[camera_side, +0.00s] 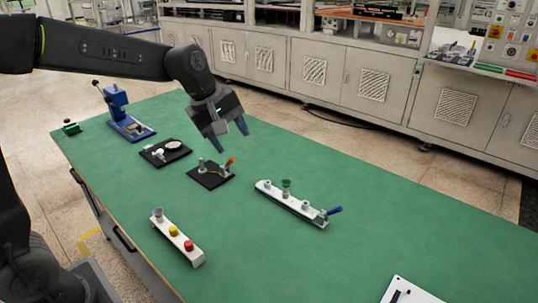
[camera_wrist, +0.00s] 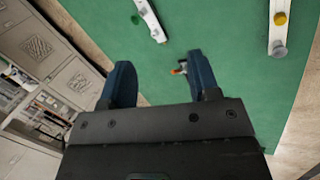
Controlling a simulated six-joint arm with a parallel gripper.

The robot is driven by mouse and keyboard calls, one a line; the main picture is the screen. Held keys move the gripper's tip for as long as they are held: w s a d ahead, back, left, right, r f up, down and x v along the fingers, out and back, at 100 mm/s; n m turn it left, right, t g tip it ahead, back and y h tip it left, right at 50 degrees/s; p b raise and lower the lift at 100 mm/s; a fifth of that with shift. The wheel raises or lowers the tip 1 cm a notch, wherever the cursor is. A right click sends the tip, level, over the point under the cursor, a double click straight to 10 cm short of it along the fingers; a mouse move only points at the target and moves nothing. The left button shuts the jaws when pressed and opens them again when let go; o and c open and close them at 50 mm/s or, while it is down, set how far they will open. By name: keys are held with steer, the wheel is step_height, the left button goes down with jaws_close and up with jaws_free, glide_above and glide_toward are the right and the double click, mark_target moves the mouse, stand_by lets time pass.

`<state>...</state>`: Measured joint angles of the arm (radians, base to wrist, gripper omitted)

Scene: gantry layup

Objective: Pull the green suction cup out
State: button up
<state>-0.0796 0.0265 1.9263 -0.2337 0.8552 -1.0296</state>
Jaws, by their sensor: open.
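The green suction cup (camera_side: 286,183) stands upright on a white bar (camera_side: 268,189) on the green table, in the side view. The bar also carries several grey fittings and a blue lever (camera_side: 334,210) at its right end. In the wrist view the green cup (camera_wrist: 135,19) shows at the top, beside the white bar (camera_wrist: 151,22). My gripper (camera_side: 232,133) is open and empty, tilted down, above and to the left of the cup and well apart from it. Its two blue fingers also show in the wrist view (camera_wrist: 163,72).
A black plate with an orange-tipped part (camera_side: 210,176) lies below my gripper. Another black plate (camera_side: 165,152) and a blue press (camera_side: 122,112) stand further left. A white bar with yellow and red buttons (camera_side: 178,239) sits in front. The table's right side is mostly clear.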

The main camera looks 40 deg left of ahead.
steer(key=w+a+f+n, duration=0.2)
steer(key=w+f+n, duration=0.5)
steer(key=w, duration=0.3)
steer(key=n+h, duration=0.1)
steer(key=n, duration=0.5)
glide_toward(283, 182)
steer(key=shift+g, duration=0.4)
steer(key=x, duration=1.2)
steer(key=shift+w+d+f, duration=0.1)
steer(key=shift+w, duration=0.3)
steer(key=shift+c, duration=0.5)
steer(key=c, duration=0.9)
